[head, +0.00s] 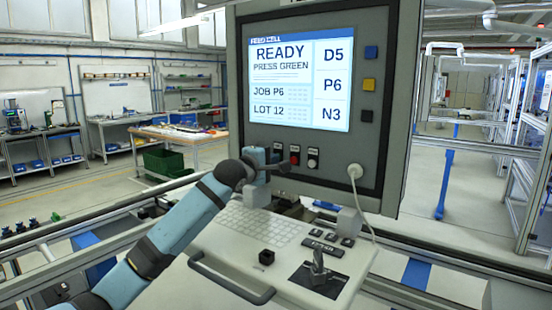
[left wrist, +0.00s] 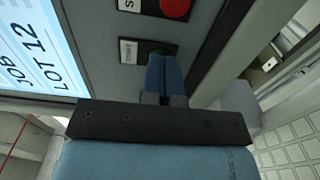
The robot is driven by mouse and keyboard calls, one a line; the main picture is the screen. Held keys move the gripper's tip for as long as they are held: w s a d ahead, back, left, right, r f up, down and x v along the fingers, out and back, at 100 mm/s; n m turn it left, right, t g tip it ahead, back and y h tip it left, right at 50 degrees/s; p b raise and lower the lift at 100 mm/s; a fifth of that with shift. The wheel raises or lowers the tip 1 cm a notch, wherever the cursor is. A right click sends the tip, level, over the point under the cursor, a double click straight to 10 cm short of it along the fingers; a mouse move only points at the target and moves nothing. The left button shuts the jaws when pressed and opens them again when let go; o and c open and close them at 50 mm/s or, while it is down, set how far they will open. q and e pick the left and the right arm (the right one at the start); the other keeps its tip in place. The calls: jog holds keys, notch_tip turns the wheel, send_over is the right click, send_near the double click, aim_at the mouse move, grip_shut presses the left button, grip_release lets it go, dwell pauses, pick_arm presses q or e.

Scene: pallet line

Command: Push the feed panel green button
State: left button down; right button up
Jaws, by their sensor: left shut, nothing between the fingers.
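The feed panel (head: 376,60) stands upright in front of me, its screen (head: 298,80) reading READY, PRESS GREEN. In the left wrist view the green button (left wrist: 160,48) is partly hidden behind the tips of my left gripper (left wrist: 164,60). The fingers are shut with nothing between them and point at the button. I cannot tell whether they touch it. In the head view my left gripper (head: 282,169) is at the row of controls under the screen, and the green button is not clear there. My right gripper is not in view.
A red button (left wrist: 175,8) sits beside the green one. A further control (head: 313,157) and a plugged cable (head: 355,172) are to the right. Below are a keyboard (head: 252,224) and a console shelf with a joystick (head: 318,265).

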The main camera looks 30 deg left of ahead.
pick_arm(q)
jog(key=shift+w, duration=0.3)
jog(key=shift+s, duration=0.15)
jog(key=s, duration=0.4)
jog(key=shift+s+a, duration=0.1)
jog(key=shift+s, duration=0.25)
dwell(0.4)
dwell(0.4)
